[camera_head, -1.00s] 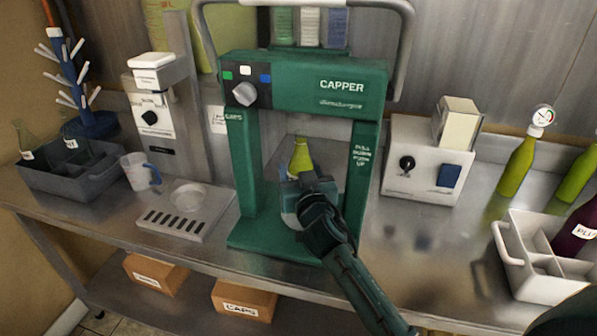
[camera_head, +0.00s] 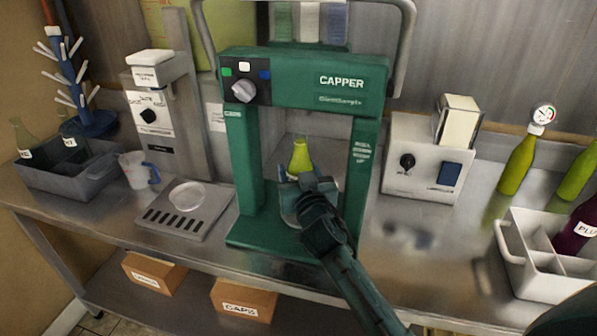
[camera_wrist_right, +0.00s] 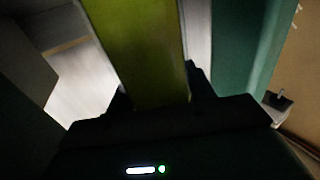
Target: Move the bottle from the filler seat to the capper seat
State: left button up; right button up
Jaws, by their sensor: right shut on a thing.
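The yellow-green bottle (camera_head: 300,157) stands upright inside the green capper (camera_head: 305,80) frame, between its two posts. Its lower part is hidden behind my right gripper (camera_head: 303,196). That gripper is shut on the bottle, and in the right wrist view the bottle body (camera_wrist_right: 145,50) rises between the dark fingers. I cannot tell whether the bottle's base touches the capper seat. The filler (camera_head: 152,110) is at left, and its round seat (camera_head: 187,195) above the slotted drip tray is empty. My left gripper is not in view.
A grey crate (camera_head: 45,178) with bottles and a measuring jug (camera_head: 138,170) stand at left. At right are a white switch box (camera_head: 425,160), a green bottle with a gauge (camera_head: 517,165) and a white crate (camera_head: 505,240).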

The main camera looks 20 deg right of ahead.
pick_arm(q)
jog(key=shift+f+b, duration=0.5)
jog(key=shift+b, duration=0.15)
pick_arm(e)
jog(key=shift+f, duration=0.7)
dwell(0.6)
